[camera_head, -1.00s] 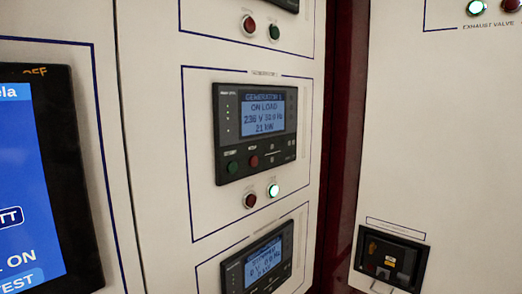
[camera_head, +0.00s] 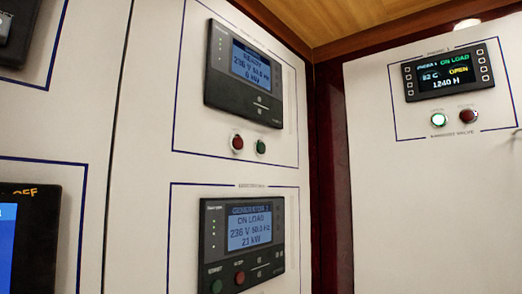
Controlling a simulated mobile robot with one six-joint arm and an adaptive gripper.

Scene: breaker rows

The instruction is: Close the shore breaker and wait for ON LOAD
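My gripper is not in view. An upper controller (camera_head: 244,75) on the left-hand wall has a lit screen reading READY, 236 V, about 50 Hz and 0 kW; its title line and the label above it are too blurred to read, so I cannot tell if it is the shore panel. Below it are a red button or lamp (camera_head: 237,142) and a green one (camera_head: 261,147), both unlit. Beneath is the generator controller (camera_head: 242,243), whose screen reads ON LOAD, 236 V and about 21 kW. Its green button (camera_head: 216,286) and red button (camera_head: 240,278) show at its lower edge.
On the right wall, an engine display (camera_head: 446,72) reads ON LOAD, OPEN and 1240 H, above a lit green lamp (camera_head: 438,120) and a dark red one (camera_head: 470,116). A dark red corner post (camera_head: 332,180) divides the walls. A blue touchscreen (camera_head: 25,240) is cut off at left.

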